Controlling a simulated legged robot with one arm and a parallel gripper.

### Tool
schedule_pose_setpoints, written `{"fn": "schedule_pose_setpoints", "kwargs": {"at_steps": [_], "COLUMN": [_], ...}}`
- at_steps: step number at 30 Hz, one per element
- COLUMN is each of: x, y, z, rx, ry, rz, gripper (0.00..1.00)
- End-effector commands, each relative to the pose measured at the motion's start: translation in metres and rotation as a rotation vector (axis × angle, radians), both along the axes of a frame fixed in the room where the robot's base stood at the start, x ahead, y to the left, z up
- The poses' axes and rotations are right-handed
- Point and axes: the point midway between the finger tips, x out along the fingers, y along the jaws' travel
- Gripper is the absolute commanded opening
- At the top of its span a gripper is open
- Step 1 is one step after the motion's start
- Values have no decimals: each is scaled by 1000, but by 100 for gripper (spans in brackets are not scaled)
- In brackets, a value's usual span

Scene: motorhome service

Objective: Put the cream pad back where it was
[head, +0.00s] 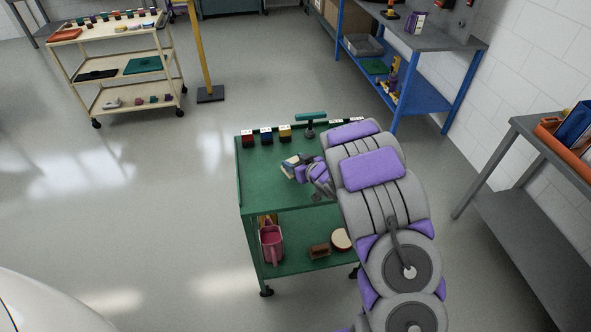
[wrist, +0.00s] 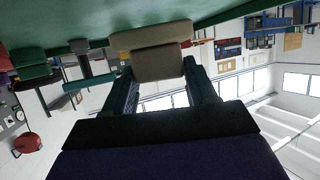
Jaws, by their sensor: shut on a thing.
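My gripper (head: 299,171) is shut on the cream pad (wrist: 150,52), which sits between the two dark fingers in the wrist view. In the head view the pad (head: 290,161) shows as a small pale piece at the fingertips, partly hidden by the gripper. It is over the green cart's top (head: 262,185), toward the middle. In the wrist view the pad's far side is close to the green surface (wrist: 205,15); I cannot tell whether it touches.
A pink jug (head: 271,241) and a round cream-topped item (head: 341,239) are on the lower shelf. The cart's front left top is clear.

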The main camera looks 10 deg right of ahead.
Motion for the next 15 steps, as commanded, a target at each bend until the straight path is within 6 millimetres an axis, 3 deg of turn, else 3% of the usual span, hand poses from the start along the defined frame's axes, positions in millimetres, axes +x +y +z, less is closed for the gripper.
{"fn": "schedule_pose_setpoints", "kwargs": {"at_steps": [2,9,15], "x": [4,4,4], "y": [-1,-1,-1], "z": [0,-35,-36], "rx": [0,0,0], "ry": [-1,1,0], "rz": [-1,0,0], "gripper": [21,21,21]}}
